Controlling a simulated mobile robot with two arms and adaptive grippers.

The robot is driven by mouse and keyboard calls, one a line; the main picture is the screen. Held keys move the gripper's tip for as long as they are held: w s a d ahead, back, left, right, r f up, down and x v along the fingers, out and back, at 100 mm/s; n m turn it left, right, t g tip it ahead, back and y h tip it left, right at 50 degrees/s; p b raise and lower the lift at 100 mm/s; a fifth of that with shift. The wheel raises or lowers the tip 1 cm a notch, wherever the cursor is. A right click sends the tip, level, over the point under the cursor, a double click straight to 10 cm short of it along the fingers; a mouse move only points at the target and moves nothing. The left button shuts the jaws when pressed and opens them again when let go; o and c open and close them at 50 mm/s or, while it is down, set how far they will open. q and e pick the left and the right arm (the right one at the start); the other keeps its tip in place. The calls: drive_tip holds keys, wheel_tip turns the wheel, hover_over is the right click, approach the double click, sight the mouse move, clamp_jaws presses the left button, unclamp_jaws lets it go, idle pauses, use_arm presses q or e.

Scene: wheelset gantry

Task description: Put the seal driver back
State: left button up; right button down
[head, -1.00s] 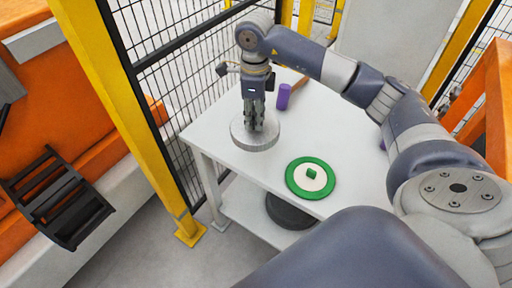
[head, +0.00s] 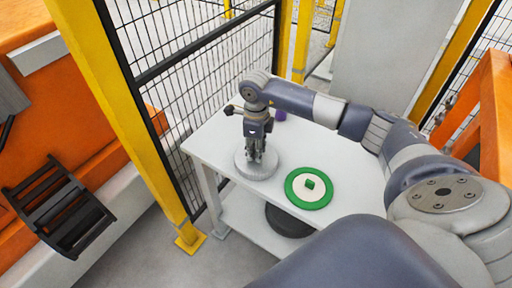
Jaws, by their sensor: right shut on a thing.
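My right gripper (head: 257,153) points straight down and is shut at the middle of a grey round disc (head: 243,173), which I take to be the seal driver. The fingers hide the part they grip. The disc is level over the left part of the white table (head: 215,140); I cannot tell whether it touches the top. A green ring (head: 298,199) with a cream centre and a small green block (head: 310,184) lies to its right, apart from it. My left gripper is not in view.
A purple cylinder (head: 280,115) stands behind my right wrist, partly hidden. A dark round thing (head: 287,222) sits on the lower shelf. A yellow post (head: 125,120) and black mesh fence (head: 205,80) stand close on the table's left. Bare tabletop lies right of the green ring.

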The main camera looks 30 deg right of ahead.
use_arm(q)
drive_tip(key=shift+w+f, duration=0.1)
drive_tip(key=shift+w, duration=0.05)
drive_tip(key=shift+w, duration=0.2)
use_arm(e)
drive_tip(key=c, duration=1.3)
unclamp_jaws()
drive_tip(key=shift+r, duration=0.25)
use_arm(q)
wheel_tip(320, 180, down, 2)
drive_tip(key=b, duration=0.2)
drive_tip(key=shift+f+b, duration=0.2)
drive_tip(key=shift+b, duration=0.15)
use_arm(e)
wheel_tip(320, 180, up, 12)
drive_tip(key=shift+f, duration=0.15)
